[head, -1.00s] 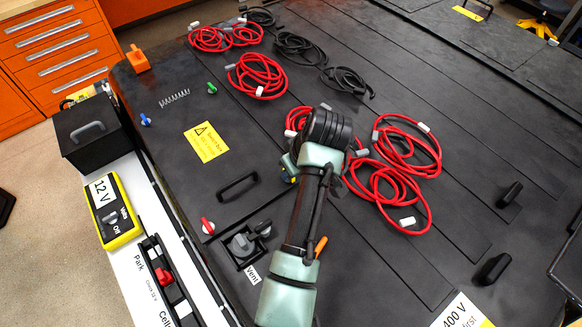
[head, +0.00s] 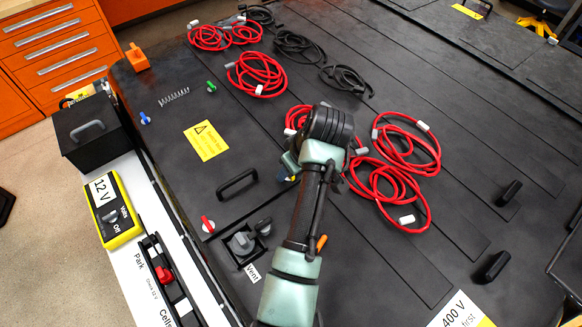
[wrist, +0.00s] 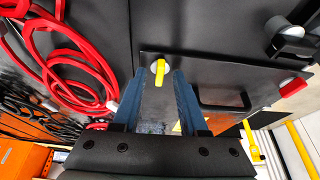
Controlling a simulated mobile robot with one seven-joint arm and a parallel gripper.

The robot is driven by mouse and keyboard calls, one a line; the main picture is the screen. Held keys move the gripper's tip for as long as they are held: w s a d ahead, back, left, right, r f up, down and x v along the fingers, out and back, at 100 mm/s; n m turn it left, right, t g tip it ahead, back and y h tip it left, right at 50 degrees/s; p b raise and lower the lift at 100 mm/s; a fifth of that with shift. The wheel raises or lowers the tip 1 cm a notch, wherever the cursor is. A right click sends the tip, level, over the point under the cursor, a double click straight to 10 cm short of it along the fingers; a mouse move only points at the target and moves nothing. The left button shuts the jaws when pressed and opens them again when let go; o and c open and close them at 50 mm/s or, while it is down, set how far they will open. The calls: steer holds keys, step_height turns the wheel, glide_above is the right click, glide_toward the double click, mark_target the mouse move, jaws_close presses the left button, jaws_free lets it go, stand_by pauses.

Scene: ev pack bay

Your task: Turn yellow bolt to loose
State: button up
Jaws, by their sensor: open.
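The yellow bolt (wrist: 159,70) has a small upright tab-like head and a pale round base. It stands at the corner of a black panel (wrist: 222,72) in the wrist view. My gripper (wrist: 160,77) is open, with its two blue fingers on either side of the bolt in the picture. Nothing is held, and I cannot tell whether the fingertips are level with the bolt head. In the head view my gripper (head: 287,175) is low over the panel, and my wrist and arm mostly hide the bolt.
A black handle (head: 237,184), red bolt (head: 208,224), blue bolt (head: 145,118) and green bolt (head: 211,86) stand on the panel, with a spring (head: 174,97). Red cable coils (head: 390,185) lie close right of my wrist. A grey vent knob (head: 241,243) sits nearer.

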steer(key=p+v, duration=0.2)
steer(key=v, duration=1.1)
